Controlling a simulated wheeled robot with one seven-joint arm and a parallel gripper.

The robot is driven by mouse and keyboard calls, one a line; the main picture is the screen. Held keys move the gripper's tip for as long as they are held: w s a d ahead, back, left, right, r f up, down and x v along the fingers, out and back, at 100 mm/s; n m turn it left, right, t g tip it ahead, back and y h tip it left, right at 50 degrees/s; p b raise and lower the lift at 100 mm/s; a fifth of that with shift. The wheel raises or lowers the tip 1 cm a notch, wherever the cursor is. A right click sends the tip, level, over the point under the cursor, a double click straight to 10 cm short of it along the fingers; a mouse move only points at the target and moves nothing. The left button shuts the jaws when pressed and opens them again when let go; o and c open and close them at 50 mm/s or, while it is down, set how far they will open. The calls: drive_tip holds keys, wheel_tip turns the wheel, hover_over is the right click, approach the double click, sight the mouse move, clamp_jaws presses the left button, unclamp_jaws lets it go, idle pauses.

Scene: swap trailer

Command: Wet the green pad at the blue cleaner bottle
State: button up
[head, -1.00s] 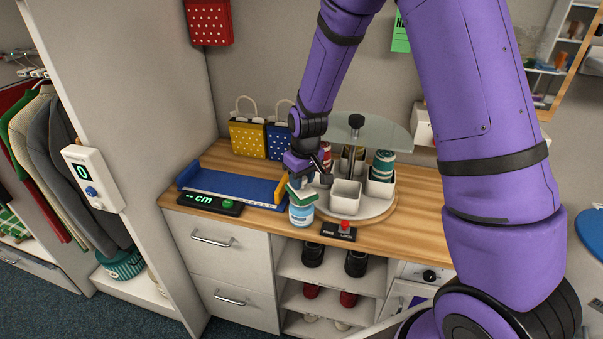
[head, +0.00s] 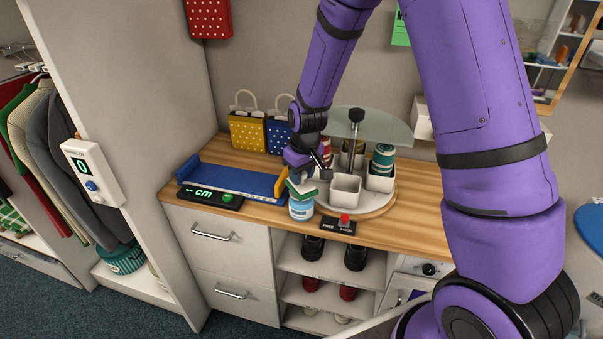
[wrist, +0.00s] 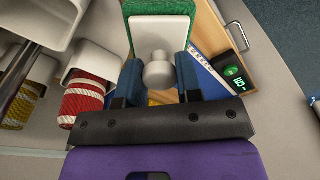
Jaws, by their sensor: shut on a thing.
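The green pad (head: 303,187) has a white backing and a round knob. My gripper (head: 311,172) is shut on this knob in the head view. The wrist view shows the fingers (wrist: 158,78) on both sides of the knob, with the white backing and green edge of the pad (wrist: 128,12) beyond. The cleaner bottle (head: 301,209), whitish with a blue label, stands at the counter's front edge. The pad is right over its top, slightly tilted. I cannot tell whether they touch. The pad hides the bottle's top, and the bottle is not seen in the wrist view.
A blue measuring tray (head: 230,180) with a display (head: 208,197) lies left of the bottle. A round turntable (head: 372,208) with white cups (head: 345,188) and a glass divider (head: 375,126) stands close on the right. A switch box (head: 338,226) sits in front. The counter's right side is clear.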

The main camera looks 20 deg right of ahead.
drive_tip(key=shift+f, duration=0.5)
idle(1.2)
drive_tip(key=shift+r, duration=3.55)
